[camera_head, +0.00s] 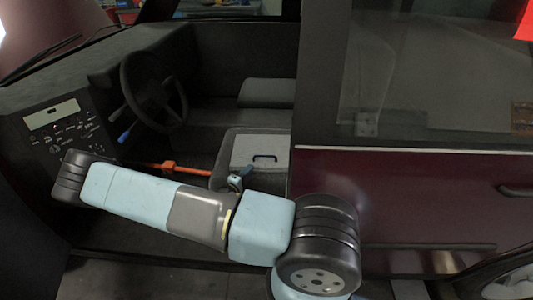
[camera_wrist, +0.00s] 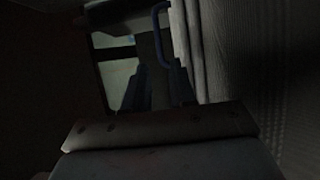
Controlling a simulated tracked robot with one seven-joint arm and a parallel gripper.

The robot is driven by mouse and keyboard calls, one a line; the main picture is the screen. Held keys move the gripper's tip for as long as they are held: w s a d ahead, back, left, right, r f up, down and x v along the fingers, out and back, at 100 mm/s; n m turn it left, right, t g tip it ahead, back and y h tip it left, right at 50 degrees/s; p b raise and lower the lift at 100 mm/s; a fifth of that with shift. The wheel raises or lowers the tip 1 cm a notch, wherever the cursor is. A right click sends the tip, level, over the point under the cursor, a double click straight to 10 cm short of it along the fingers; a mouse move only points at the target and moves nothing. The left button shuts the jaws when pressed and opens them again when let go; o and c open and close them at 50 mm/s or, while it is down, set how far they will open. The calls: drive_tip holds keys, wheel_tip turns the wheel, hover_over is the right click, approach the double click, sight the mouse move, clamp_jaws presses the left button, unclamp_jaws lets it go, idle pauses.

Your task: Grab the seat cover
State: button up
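The seat cover (camera_head: 252,147) appears to be the light grey panel with a dark handle (camera_head: 265,157), on the near seat inside the vehicle. In the wrist view a bluish bar-like handle (camera_wrist: 157,22) stands just beyond my fingertips. My gripper (camera_wrist: 160,72) has its two dark fingers apart, with a gap between them. The handle's lower end lies near this gap. I cannot tell whether it is between the fingers or touching them. The wrist view is very dark.
A steering wheel (camera_head: 154,91) and dashboard (camera_head: 60,128) are at the left. An orange bar (camera_head: 172,167) lies low before the seat. A second seat (camera_head: 266,93) is farther back. The maroon vehicle side (camera_head: 400,190) borders the opening at right. A ribbed grey surface (camera_wrist: 245,60) rises close at right in the wrist view.

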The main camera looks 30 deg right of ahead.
sight(261, 163)
drive_tip(key=x, duration=1)
drive_tip(key=shift+d, duration=0.1)
clamp_jaws()
idle(0.3)
